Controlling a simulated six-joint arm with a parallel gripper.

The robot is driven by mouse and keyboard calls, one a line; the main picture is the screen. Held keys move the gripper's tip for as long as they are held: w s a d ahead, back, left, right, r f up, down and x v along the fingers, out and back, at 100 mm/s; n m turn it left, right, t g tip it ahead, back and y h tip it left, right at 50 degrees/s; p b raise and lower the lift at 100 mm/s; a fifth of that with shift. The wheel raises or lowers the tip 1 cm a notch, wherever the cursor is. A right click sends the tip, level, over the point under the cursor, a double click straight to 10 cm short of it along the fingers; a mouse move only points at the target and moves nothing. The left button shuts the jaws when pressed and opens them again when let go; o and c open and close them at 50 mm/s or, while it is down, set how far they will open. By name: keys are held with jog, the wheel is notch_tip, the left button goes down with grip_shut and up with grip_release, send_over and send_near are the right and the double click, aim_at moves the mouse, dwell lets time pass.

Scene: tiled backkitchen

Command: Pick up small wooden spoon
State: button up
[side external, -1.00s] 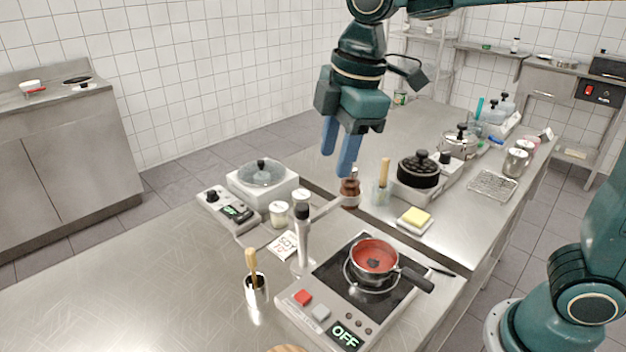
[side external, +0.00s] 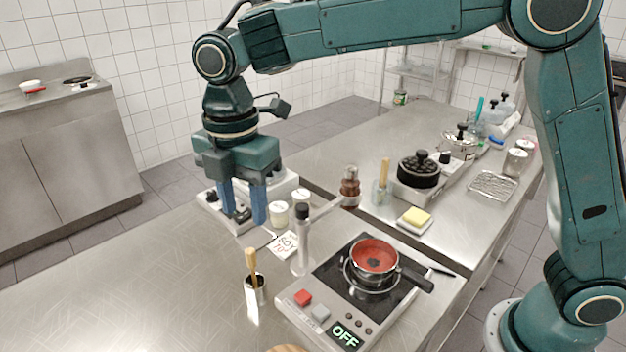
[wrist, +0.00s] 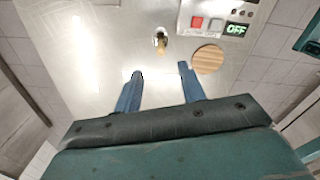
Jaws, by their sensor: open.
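A wooden handle (side external: 251,262), likely of the small wooden spoon, stands upright in a small metal cup (side external: 258,292) on the near counter, left of the hot plate; its lower end is hidden in the cup. The wooden piece (wrist: 161,42) and its cup (wrist: 159,33) also show in the wrist view, ahead of the fingertips. A second wooden handle (side external: 384,171) stands in a glass holder farther back. My gripper (side external: 244,222) is open and empty, pointing down behind and above the cup, apart from it. It also shows in the wrist view (wrist: 160,70).
A hot plate (side external: 327,267) reading OFF carries a red-filled pan (side external: 374,257). A round wooden board (wrist: 208,58) lies near the cup.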

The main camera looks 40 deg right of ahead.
aim_at(250, 249)
jog(key=shift+f, duration=4.2)
jog(key=shift+f, duration=0.1)
jog(key=shift+s+a+f, duration=0.1)
jog(key=shift+f, duration=2.4)
grip_shut()
